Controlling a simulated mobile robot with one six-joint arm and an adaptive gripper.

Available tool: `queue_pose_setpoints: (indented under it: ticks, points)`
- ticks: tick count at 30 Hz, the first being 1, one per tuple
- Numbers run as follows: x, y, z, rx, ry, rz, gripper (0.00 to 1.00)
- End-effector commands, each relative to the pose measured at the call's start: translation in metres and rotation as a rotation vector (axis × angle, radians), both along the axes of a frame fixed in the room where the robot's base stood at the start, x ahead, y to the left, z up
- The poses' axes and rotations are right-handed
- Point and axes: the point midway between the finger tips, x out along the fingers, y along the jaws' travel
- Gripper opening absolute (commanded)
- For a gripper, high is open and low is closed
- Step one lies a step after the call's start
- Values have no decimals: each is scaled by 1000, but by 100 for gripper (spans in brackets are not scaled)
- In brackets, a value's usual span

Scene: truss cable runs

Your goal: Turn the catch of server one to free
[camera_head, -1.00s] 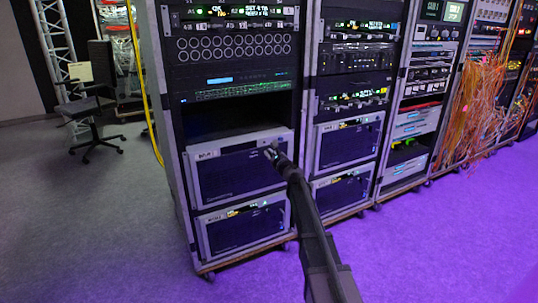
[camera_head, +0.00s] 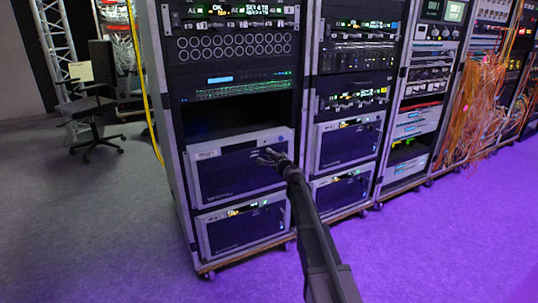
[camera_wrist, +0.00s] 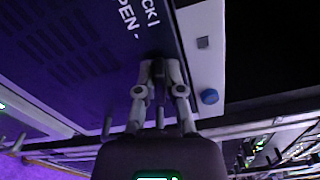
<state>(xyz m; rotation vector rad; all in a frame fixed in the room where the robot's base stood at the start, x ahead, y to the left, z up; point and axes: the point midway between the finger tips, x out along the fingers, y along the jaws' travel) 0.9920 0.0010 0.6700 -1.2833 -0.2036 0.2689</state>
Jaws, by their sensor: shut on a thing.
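A dark-fronted server (camera_head: 235,172) with a pale frame sits in the upper of two such bays in the left rack; its label is too small to read. My gripper (camera_head: 266,156) is at the upper right of its front. In the wrist view, the dark catch (camera_wrist: 158,72) lies between the fingertips of my gripper (camera_wrist: 158,68), at the edge of the dark blue front. The fingers are closed on it and hide most of it. White lettering ending in "CK I" and "PEN -" is printed beside it. The catch's exact angle cannot be told.
A similar server (camera_head: 245,228) sits below. An empty dark slot (camera_head: 238,118) is above. A blue round button (camera_wrist: 209,96) is on the pale strip near my fingers. More racks stand to the right, one with orange cables (camera_head: 478,95). The floor in front is clear.

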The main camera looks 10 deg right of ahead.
Motion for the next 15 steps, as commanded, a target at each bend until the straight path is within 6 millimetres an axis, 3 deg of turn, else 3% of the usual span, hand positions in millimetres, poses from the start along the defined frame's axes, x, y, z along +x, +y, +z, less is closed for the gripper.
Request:
queue_pose_setpoints:
  ticks: [15]
  points:
    - [0, 2, -1, -262, -86, 2, 0]
